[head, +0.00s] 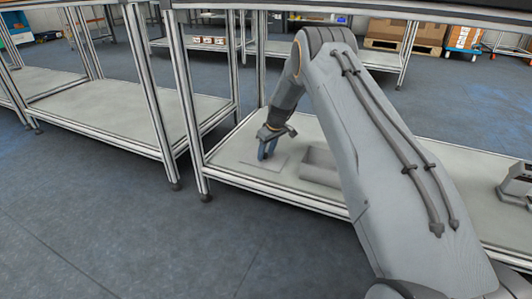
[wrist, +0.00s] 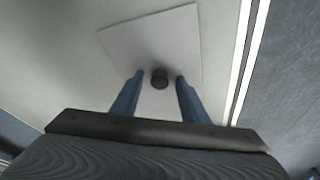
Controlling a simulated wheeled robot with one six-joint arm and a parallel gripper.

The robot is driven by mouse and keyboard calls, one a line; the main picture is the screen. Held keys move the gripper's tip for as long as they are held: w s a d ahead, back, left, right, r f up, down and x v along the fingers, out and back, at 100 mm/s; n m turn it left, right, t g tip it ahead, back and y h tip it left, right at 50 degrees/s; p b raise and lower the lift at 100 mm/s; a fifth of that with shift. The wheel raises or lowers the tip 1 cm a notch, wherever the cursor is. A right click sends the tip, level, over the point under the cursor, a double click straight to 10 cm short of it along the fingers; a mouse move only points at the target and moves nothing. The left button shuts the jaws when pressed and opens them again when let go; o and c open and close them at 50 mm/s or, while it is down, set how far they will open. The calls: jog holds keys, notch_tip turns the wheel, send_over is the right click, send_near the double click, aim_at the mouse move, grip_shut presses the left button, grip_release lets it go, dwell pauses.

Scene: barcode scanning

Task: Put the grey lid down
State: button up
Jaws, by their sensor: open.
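The grey lid (wrist: 165,35) is a flat, pale square plate with a dark round knob (wrist: 159,79) in the wrist view. In the head view the lid (head: 256,164) lies flat on the lower shelf, close to its front edge. My gripper (wrist: 160,78) is open, with its two blue fingers on either side of the knob and a gap to each. In the head view my gripper (head: 267,153) points down just over the lid. The knob is hidden there by the fingers.
A grey open box (head: 318,163) stands on the same shelf (head: 229,152), right of the lid and partly behind my arm. Another grey object (head: 515,183) stands at the far right. A frame post (head: 188,105) rises left of the lid.

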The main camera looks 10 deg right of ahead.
jog(key=p+v, duration=0.5)
jog(key=v, duration=0.7)
jog(key=s+a+r+g, duration=0.2)
jog(key=s+a+r, duration=1.7)
jog(key=s+a, duration=0.45)
jog(key=s+a+r, duration=0.1)
jog(key=s+r, duration=0.1)
jog(key=s, duration=0.7)
jog(key=s+a+r, duration=0.2)
jog(key=s+r, duration=0.1)
jog(key=s, duration=0.7)
jog(key=s+d+f+g, duration=0.1)
jog(key=s+d, duration=0.2)
jog(key=s, duration=1.3)
jog(key=shift+d, duration=0.2)
jog(key=shift+f, duration=0.1)
